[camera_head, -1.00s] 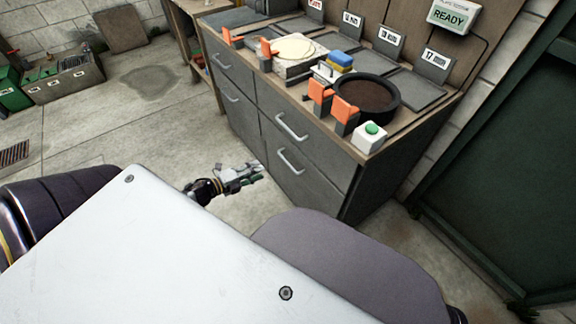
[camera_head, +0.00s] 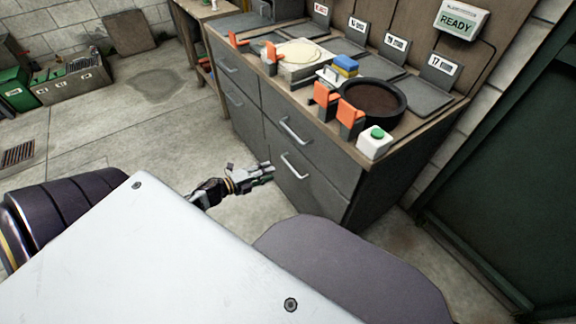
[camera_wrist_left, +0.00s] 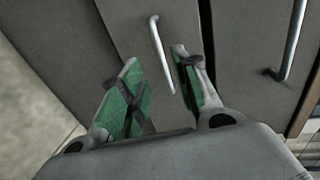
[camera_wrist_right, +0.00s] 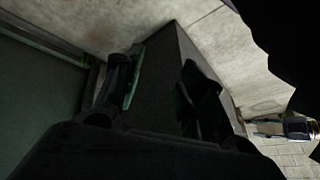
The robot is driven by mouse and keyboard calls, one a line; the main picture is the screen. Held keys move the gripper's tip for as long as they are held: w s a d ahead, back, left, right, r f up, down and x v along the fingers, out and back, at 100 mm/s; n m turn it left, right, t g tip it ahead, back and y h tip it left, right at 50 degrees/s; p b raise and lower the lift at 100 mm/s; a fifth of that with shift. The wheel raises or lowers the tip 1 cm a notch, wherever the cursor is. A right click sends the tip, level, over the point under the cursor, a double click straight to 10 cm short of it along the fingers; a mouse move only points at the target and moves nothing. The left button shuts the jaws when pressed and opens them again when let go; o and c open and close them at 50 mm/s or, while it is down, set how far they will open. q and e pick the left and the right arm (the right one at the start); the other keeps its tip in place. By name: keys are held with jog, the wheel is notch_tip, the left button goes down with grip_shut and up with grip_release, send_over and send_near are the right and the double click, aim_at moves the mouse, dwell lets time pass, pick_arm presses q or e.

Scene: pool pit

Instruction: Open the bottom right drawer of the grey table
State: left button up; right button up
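The grey table (camera_head: 350,190) has two columns of drawers with metal bar handles. The bottom right drawer (camera_head: 310,187) is closed; its handle (camera_head: 293,166) is at mid-height on the front. My left gripper (camera_head: 267,172) is just left of this handle in the head view. In the left wrist view, its green-padded fingers (camera_wrist_left: 160,80) are apart, with a handle (camera_wrist_left: 160,52) ahead, near the gap between the fingertips; I see no contact. My right gripper (camera_wrist_right: 160,80) is outside the head view. Its dark fingers are apart and empty in the right wrist view.
The top right drawer handle (camera_head: 294,131) sits above. The tabletop carries a dark round pan (camera_head: 372,102), orange-topped blocks and a white box with a green button (camera_head: 375,142). A dark green door (camera_head: 510,180) stands at right.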

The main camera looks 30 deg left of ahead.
aim_at(288, 163)
pick_arm(q)
jog(key=shift+b+x, duration=1.6)
jog(key=shift+x, duration=3.7)
pick_arm(e)
notch_tip(288, 163, down, 7)
jog(key=a+t, duration=0.1)
jog(key=shift+m+y, duration=0.3)
jog(key=shift+y, duration=0.1)
jog(key=shift+s+a+r, duration=0.1)
pick_arm(q)
grip_shut()
pick_arm(e)
jog(key=shift+a+r, duration=0.1)
jog(key=shift+w+r, duration=0.1)
jog(key=shift+w, duration=0.15)
